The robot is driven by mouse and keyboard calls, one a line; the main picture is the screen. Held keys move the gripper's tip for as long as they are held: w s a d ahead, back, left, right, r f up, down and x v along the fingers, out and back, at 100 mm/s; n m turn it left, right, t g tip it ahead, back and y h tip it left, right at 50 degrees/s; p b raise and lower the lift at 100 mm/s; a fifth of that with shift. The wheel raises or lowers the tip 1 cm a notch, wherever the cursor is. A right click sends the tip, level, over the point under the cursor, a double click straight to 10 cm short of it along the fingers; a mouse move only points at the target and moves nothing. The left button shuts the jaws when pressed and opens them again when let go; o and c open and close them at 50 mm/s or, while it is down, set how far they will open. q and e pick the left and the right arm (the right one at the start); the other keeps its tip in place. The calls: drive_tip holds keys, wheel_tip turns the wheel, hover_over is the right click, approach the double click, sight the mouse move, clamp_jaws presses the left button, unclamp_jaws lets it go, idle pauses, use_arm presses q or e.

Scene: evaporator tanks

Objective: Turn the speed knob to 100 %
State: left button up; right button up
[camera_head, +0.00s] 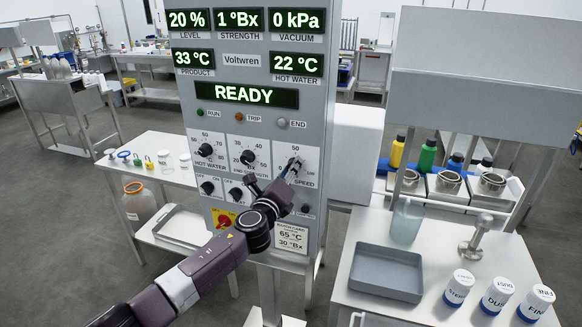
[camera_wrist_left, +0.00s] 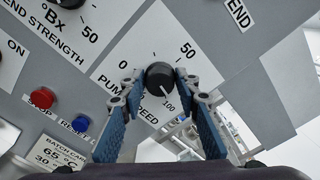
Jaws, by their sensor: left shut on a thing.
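The speed knob (camera_wrist_left: 160,76) is a black round knob on the grey control panel (camera_head: 262,110). In the left wrist view the dial around it reads 0 at left, 50 at upper right and 100 just below right. A short white line on the knob appears to point toward the 100 mark. My left gripper (camera_wrist_left: 159,84) has its two blue-padded fingers on either side of the knob and is shut on it. In the head view the left gripper (camera_head: 291,168) covers much of the knob. My right gripper is not in view.
The hot water knob (camera_head: 206,150) and strength knob (camera_head: 248,157) sit left of the gripper. A red stop button (camera_wrist_left: 43,98) and blue reset button (camera_wrist_left: 80,124) are close by. The panel display (camera_head: 246,94) reads READY. A grey tray (camera_head: 386,273) and jars stand at right.

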use_arm(q)
drive_tip(key=m+p, duration=0.1)
drive_tip(key=m, duration=0.2)
drive_tip(key=shift+f, duration=0.1)
drive_tip(key=shift+m, duration=0.4)
drive_tip(key=o, duration=1.2)
drive_tip(key=shift+c, duration=0.2)
drive_tip(key=shift+s, duration=0.1)
drive_tip(key=v, duration=1.2)
